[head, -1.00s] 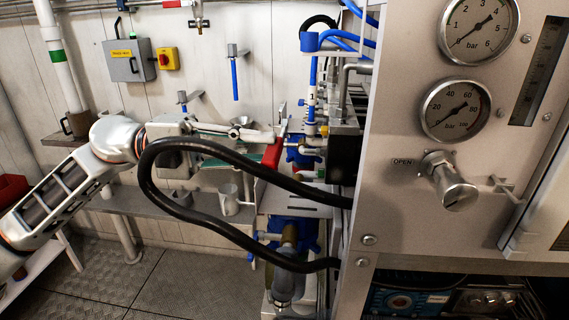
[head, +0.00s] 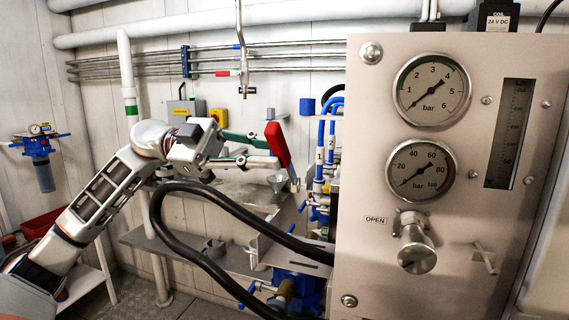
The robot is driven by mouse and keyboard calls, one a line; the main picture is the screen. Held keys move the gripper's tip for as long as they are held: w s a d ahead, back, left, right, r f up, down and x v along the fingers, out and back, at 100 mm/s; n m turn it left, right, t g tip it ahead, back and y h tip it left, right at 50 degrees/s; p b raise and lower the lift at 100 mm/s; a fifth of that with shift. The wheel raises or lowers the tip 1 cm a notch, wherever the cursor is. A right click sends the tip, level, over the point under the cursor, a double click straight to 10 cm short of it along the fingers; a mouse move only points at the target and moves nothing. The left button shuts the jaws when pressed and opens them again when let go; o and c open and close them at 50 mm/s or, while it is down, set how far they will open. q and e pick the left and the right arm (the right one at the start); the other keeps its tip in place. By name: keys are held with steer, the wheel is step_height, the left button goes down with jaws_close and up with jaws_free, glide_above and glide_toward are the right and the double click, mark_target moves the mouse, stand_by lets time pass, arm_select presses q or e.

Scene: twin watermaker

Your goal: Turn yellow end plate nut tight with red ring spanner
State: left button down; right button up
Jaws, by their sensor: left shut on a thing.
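My left gripper (head: 268,152) comes in from the left and is shut on a red piece (head: 277,144), which looks like part of the red ring spanner. The red piece stands nearly upright, slightly tilted, in front of the back wall and left of the blue hoses. Its ring end cannot be made out. I cannot pick out the yellow end plate nut; the machine's side is partly hidden behind the front panel. My right gripper is not in view.
A steel panel (head: 370,260) with two gauges and a valve knob (head: 415,248) fills the right. A black hose (head: 195,258) loops in front of the bench (head: 150,240). A funnel (head: 277,182) is below the gripper. Blue hoses (head: 322,130) run beside the panel.

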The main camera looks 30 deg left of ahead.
mark_target(287, 154)
arm_select(q)
steer(key=shift+p+x, duration=0.35)
steer(key=shift+x, duration=1.4)
steer(key=shift+d, duration=0.1)
steer(key=shift+p, duration=0.45)
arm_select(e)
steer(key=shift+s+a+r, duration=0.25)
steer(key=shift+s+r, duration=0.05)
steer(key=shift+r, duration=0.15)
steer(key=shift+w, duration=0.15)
arm_select(q)
steer(key=shift+r+p, duration=0.1)
steer(key=shift+p, duration=0.2)
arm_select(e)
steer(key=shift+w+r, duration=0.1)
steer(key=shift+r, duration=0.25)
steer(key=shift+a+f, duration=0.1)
